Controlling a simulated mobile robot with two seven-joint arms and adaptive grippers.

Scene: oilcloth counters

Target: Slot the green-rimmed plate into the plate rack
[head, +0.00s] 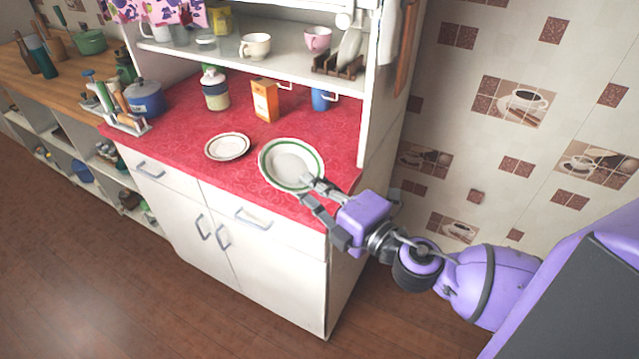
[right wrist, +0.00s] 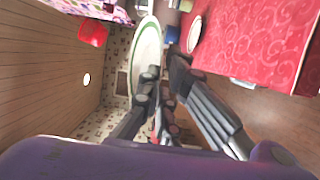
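The green-rimmed plate (head: 284,160) is white with a green band and shows face-up, roughly level, over the front right of the red counter. In the right wrist view the plate (right wrist: 147,46) appears nearly edge-on, with a gap between it and the counter. My right gripper (head: 306,190) has its fingers closed on the plate's near right rim, one finger above and one below. The fingers also show in the right wrist view (right wrist: 164,72). The wooden plate rack (head: 336,70) is on the shelf at the right, with a pale plate (head: 350,46) standing in it. My left gripper is out of view.
A small plate (head: 228,147) lies left on the red counter (head: 185,140). A jar (head: 215,92), an orange carton (head: 265,100) and a blue mug (head: 321,100) stand behind. White and pink cups (head: 318,39) share the rack's shelf. A side panel (head: 378,100) bounds the right.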

